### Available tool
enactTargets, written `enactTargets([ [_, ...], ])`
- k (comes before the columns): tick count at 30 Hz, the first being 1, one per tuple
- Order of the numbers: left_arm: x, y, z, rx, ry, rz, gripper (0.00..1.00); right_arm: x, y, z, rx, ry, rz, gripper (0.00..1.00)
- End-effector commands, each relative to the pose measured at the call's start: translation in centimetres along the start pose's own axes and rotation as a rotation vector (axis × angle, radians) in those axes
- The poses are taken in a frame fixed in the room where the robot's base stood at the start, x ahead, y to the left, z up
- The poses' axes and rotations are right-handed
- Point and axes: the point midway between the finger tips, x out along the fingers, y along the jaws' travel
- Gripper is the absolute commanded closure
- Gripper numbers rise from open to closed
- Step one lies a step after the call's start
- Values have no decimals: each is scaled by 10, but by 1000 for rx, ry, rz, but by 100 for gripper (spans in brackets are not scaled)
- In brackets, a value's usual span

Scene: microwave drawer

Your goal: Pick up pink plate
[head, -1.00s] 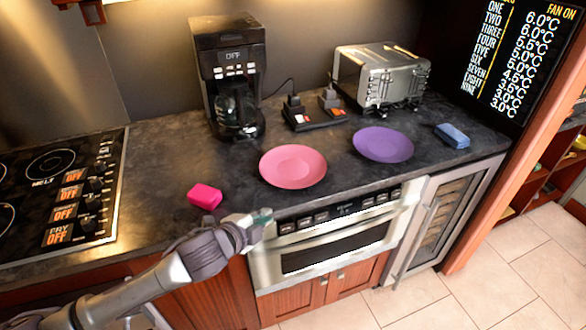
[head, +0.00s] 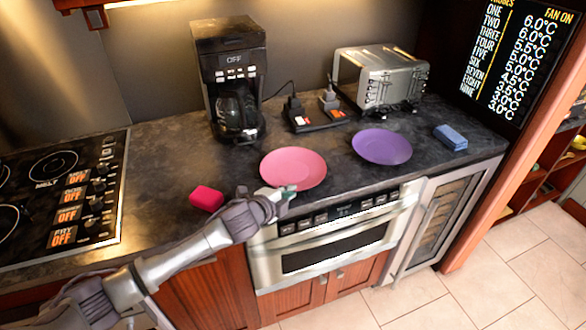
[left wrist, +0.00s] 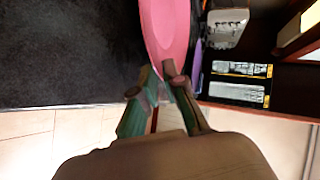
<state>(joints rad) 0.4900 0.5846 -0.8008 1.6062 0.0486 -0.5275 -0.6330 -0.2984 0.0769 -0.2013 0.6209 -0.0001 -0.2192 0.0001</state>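The pink plate (head: 293,167) lies flat on the dark counter, near its front edge. My left gripper (head: 280,190) is at the plate's front-left rim, with its greenish fingertips overlapping the rim in the head view. In the left wrist view, the two fingers (left wrist: 158,73) are apart with a small gap, and the near end of the pink plate (left wrist: 165,30) reaches down to between the tips. I cannot tell whether the fingers touch the plate. My right gripper is not in view.
A purple plate (head: 382,146) lies right of the pink one. A pink block (head: 206,198) sits to the left, close to my left arm. A coffee maker (head: 232,80), a toaster oven (head: 383,77) and plugs stand behind. A blue sponge (head: 451,136) lies at the right.

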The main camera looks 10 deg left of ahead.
Motion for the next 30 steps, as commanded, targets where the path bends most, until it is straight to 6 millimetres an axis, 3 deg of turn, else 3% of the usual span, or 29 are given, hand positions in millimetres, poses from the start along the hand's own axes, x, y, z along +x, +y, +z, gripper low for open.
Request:
enactTargets([
  [7,25,0,0,-1,-1,0,90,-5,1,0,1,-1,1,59],
  [14,26,0,0,-1,0,0,90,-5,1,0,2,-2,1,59],
  [16,26,0,0,-1,0,0,100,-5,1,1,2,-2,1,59],
  [30,25,-1,0,0,0,-1,100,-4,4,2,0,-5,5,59],
])
